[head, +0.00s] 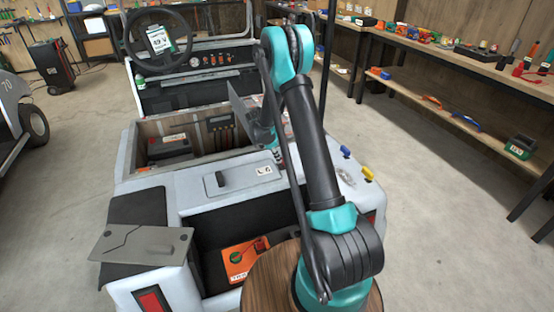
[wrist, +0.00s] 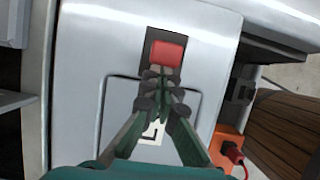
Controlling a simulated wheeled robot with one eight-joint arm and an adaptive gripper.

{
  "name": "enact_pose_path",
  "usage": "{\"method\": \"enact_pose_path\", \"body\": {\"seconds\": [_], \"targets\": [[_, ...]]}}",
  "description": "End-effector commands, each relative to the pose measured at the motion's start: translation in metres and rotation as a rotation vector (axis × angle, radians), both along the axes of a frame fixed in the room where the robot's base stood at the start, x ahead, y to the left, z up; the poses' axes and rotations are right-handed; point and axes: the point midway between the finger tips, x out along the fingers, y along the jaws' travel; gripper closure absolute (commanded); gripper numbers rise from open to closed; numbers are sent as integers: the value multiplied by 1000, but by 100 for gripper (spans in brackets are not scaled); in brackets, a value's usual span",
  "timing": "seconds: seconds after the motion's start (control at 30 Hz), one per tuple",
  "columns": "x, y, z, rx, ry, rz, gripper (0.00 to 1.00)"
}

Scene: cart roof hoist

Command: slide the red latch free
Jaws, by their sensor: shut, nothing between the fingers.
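The red latch (wrist: 168,53) shows in the wrist view as a small red block on a dark recessed plate (wrist: 176,40) in the cart's pale body. I cannot make it out in the head view, where my arm covers part of the cart. My gripper (wrist: 160,74) is shut and empty, its fingertips together at the latch's lower edge in the wrist view. I cannot tell whether they touch it. A pale panel (wrist: 115,115) with a dark outline and a white label (wrist: 152,133) lies below the latch, partly behind the fingers.
An orange box (head: 247,259) sits in the cart's rear recess. An open bay (head: 160,128) lies beyond the panel with the black handle (head: 222,180). A steering wheel (head: 158,41) stands at the cart's far end. Shelves line the right; the floor (head: 440,190) between is clear.

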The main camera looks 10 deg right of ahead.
Motion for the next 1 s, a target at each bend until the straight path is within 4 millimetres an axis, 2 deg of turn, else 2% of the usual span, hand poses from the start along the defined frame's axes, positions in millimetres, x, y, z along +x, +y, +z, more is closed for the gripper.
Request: {"method": "enact_pose_path", "body": {"seconds": [0.07, 0.27, 0.5, 0.7, 1.0], "targets": [[1, 3, 0, -2, -1, -1, 100], [0, 29, 0, 0, 0, -1, 100], [-5, 48, 49, 1, 1, -4, 100], [-7, 60, 79, 1, 1, -4, 100], [-8, 66, 93, 1, 1, -4, 100]]}}
